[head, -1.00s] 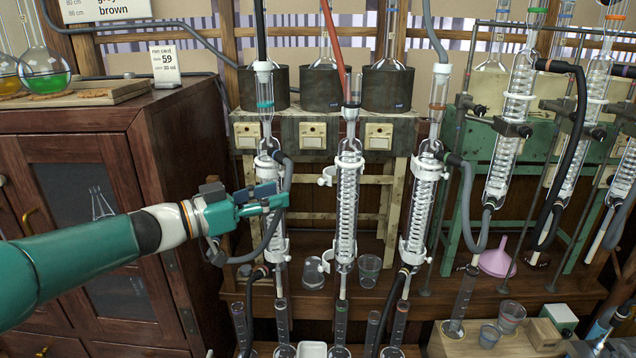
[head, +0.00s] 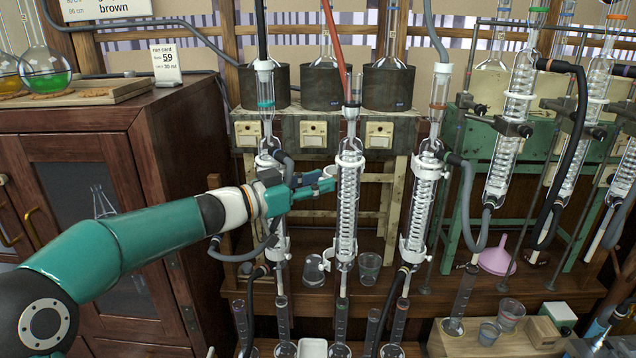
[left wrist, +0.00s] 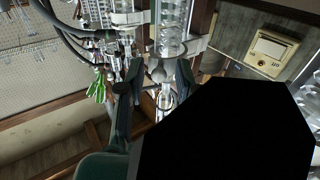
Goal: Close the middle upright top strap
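The middle upright (head: 348,210) is a glass coil condenser at the centre of the head view. Its white top strap (head: 350,159) sits round the upper glass, and in the earlier frame a white end sticks out to the left. My left gripper (head: 330,181) is at that end, just left of the glass, and covers part of it. In the left wrist view a white strap (left wrist: 190,47) crosses the coiled glass, and a rounded pale part (left wrist: 158,73) sits between the spread fingers of my left gripper (left wrist: 158,80). My right gripper is not in view.
The left upright (head: 270,210) stands behind my left gripper and wrist. The right upright (head: 420,200) stands to the right with a grey hose beside it. A lower strap (head: 343,262) and a clear beaker (head: 369,268) are below. A wooden cabinet (head: 190,140) stands at left.

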